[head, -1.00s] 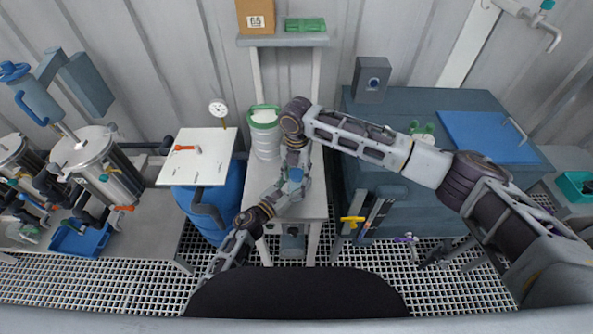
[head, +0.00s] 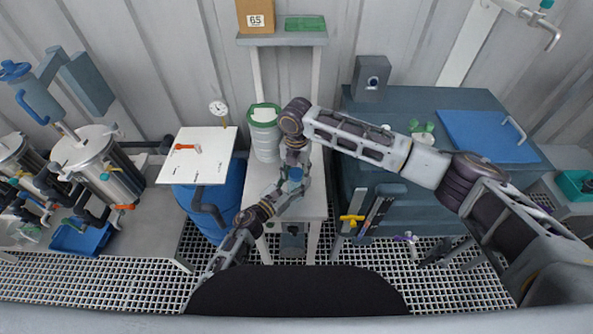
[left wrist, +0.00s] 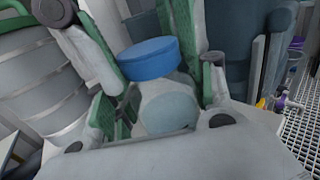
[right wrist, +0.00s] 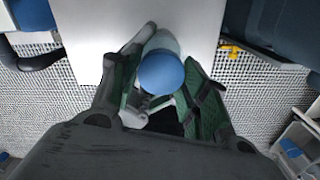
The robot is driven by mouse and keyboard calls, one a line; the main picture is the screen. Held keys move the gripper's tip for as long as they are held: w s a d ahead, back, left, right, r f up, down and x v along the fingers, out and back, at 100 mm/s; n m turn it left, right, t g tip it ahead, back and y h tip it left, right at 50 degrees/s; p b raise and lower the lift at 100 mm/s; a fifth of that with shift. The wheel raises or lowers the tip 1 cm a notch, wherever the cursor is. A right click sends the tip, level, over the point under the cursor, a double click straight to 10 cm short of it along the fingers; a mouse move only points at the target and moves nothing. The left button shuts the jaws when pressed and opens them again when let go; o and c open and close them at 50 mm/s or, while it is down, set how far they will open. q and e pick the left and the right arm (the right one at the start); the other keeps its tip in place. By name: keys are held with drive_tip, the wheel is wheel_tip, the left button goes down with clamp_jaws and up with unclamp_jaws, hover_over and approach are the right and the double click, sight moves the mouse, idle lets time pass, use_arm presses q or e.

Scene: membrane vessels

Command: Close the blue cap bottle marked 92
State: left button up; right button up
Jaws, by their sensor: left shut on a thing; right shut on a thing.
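The blue cap (left wrist: 150,58) sits at the top of a pale bottle (left wrist: 168,108) in the left wrist view; whether it is fully seated I cannot tell. The cap also shows in the right wrist view (right wrist: 161,73) and small in the head view (head: 296,173). No number is readable on the bottle. My left gripper (left wrist: 150,105) is shut on the bottle, holding it over the narrow bench. My right gripper (right wrist: 160,82) comes from above and is shut at the blue cap, its green-padded fingers on either side. My arms hide much of the bottle in the head view.
A grey-white drum with green rim (head: 265,130) stands on the narrow bench (head: 316,190) close behind my grippers. A dark cabinet with blue mat (head: 485,137) is to the right.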

drive_tip(key=shift+s+d+f, duration=0.1)
drive_tip(key=shift+d+f, duration=0.05)
drive_tip(key=shift+f, duration=0.35)
drive_tip(key=shift+c, duration=1.1)
drive_tip(key=shift+s+r, duration=0.15)
drive_tip(key=shift+r, duration=0.1)
idle(0.6)
